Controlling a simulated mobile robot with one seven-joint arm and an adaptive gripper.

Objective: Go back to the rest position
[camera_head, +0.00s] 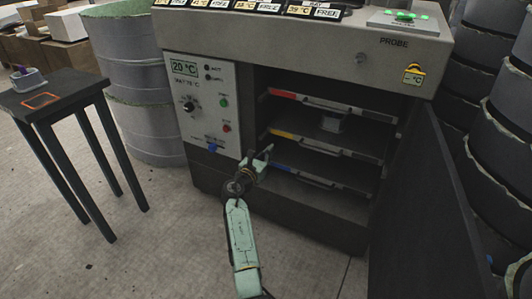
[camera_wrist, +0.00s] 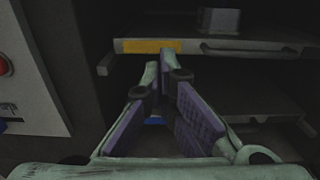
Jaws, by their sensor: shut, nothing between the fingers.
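My gripper (camera_head: 262,160) is at the front of an open oven-like cabinet (camera_head: 215,175), near its left edge beside the control panel. In the wrist view the fingers of my gripper (camera_wrist: 165,70) come together at the tips, with nothing seen between them. The fingertips are close to the yellow-marked shelf (camera_wrist: 225,47); I cannot tell whether they touch it. That yellow-marked shelf also shows in the head view (camera_head: 330,148).
A red-marked shelf (camera_head: 330,104) and a blue-marked shelf (camera_head: 320,183) are in the cabinet. A grey block (camera_head: 331,123) sits on the yellow-marked shelf. An open dark door (camera_head: 425,205) stands at right. A small black table (camera_head: 60,97) stands left. The floor (camera_head: 140,240) in front is clear.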

